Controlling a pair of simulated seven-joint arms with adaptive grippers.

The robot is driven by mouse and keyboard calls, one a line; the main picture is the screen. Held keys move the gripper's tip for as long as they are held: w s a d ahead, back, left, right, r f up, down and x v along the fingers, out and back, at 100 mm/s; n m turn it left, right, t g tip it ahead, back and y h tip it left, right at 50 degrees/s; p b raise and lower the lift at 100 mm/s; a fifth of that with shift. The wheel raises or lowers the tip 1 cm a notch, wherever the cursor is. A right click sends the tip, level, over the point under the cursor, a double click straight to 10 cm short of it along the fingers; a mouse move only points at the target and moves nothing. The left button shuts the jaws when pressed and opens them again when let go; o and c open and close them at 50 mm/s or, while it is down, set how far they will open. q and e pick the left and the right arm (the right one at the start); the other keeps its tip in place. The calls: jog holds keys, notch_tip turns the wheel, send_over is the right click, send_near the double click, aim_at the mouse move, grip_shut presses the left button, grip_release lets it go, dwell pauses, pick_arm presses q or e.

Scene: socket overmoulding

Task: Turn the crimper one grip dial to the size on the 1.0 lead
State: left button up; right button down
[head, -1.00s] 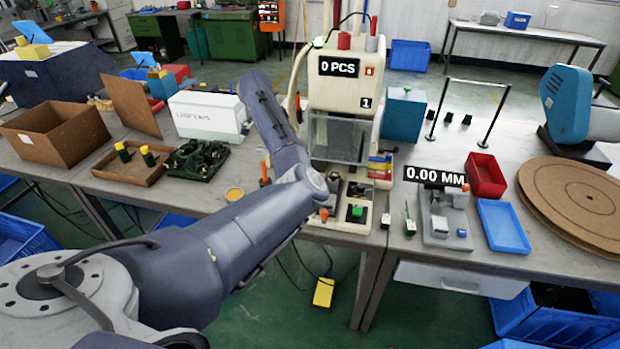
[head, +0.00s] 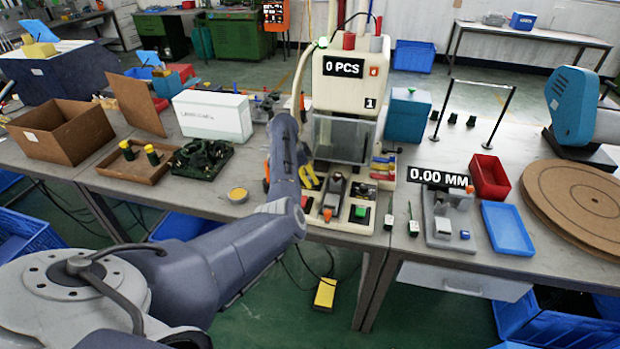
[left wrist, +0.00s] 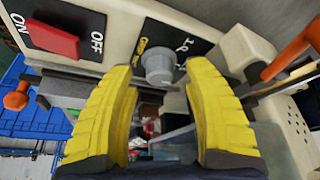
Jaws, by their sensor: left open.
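Crimper one (head: 343,85) is the cream machine marked 1, with a "0 PCS" display. Its grey grip dial (left wrist: 158,66) shows in the left wrist view on a black label with white markings, which I cannot read clearly. My left gripper (left wrist: 160,88) is open, with its two yellow fingers on either side below the dial. Nothing shows gripped between them; I cannot tell whether either finger touches the dial. In the head view the gripper (head: 310,177) is at the crimper's lower left side, and the dial is hidden. I cannot make out the 1.0 lead's marking. My right gripper is out of view.
A red ON/OFF switch (left wrist: 52,40) sits left of the dial. An orange-handled lever (left wrist: 292,52) reaches in at the right. A white box (head: 213,116) and a green fixture (head: 201,156) stand left of the crimper. A measuring device (head: 447,215) stands to its right.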

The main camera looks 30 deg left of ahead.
pick_arm(q)
jog(key=shift+w+d+f, duration=0.1)
jog(key=shift+w+f, duration=0.05)
jog(key=shift+f, duration=0.3)
grip_shut()
dwell(0.3)
